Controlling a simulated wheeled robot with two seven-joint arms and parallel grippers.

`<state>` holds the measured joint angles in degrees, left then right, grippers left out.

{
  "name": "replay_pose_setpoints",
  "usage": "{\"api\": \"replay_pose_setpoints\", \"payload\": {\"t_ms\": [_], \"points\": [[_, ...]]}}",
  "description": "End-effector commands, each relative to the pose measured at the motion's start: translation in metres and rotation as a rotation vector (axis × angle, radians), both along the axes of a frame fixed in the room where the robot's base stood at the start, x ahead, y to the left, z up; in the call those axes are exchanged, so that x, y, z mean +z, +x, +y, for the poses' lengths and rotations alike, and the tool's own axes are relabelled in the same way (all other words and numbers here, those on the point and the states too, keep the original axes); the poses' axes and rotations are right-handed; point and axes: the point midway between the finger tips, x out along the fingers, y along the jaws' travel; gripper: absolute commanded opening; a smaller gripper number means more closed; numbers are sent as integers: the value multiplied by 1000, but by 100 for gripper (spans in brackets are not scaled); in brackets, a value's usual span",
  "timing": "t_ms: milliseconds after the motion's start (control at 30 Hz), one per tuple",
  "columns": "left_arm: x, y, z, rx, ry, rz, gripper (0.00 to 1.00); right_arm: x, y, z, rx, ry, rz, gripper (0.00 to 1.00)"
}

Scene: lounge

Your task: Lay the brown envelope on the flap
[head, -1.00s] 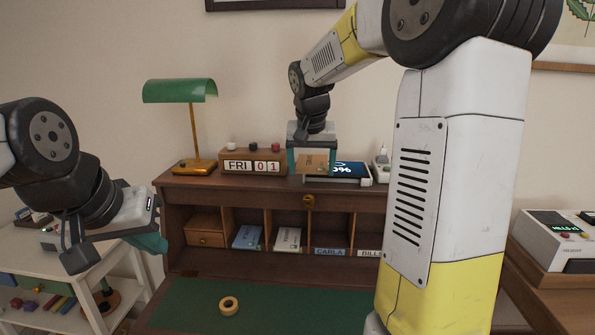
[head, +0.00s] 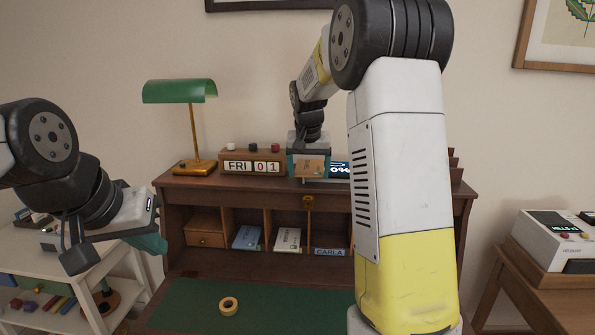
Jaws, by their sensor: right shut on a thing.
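My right gripper (head: 308,166) is above the top of the wooden writing desk, in front of the tablet-like screen. It is shut on the brown envelope (head: 311,168), whose face is partly visible between the teal fingers. The flap (head: 185,308) is the lowered green writing surface at the bottom of the view, below and in front of the envelope and apart from it. My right arm hides its right part. My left gripper (head: 152,240) is at the left, away from the desk; its fingertips are mostly hidden, so its opening is unclear.
A tape roll (head: 228,306) lies on the flap. A green lamp (head: 190,120) and a calendar block (head: 252,162) stand on the desk top. Pigeonholes hold a blue book (head: 247,237) and a white one (head: 288,239). A white shelf (head: 75,275) stands left.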

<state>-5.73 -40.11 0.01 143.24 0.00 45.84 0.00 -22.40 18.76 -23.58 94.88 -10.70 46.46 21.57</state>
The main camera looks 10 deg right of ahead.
Motion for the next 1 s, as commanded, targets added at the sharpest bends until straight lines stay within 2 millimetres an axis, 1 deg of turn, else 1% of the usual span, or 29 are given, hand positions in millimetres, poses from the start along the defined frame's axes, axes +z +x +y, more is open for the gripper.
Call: {"api": "replay_pose_setpoints", "payload": {"t_ms": [100, 133, 200, 233, 433, 567, 667, 900, 1000], "points": [[0, 0, 0, 0, 0, 0, 0, -3, 0, 0, 0, -1, 1, 42], [0, 0, 0, 0, 0, 0, 0, -3, 0, 0, 0, 0, 1, 85], [0, 0, 0, 0, 0, 0, 0, -3, 0, 0, 0, 0, 0, 98], [0, 0, 0, 0, 0, 0, 0, -3, 0, 0, 0, 0, 0, 100], [0, 0, 0, 0, 0, 0, 0, -2, 0, 0, 0, 0, 0, 100], [0, 0, 0, 0, 0, 0, 0, 4, -1, 1, 0, 1, -1, 100], [0, 0, 0, 0, 0, 0, 0, 18, -6, 2, 1, 2, -4, 100], [0, 0, 0, 0, 0, 0, 0, 67, -25, 8, 0, 2, -5, 100], [0, 0, 0, 0, 0, 0, 0, 84, -33, 10, 1, 1, -3, 100]]}}
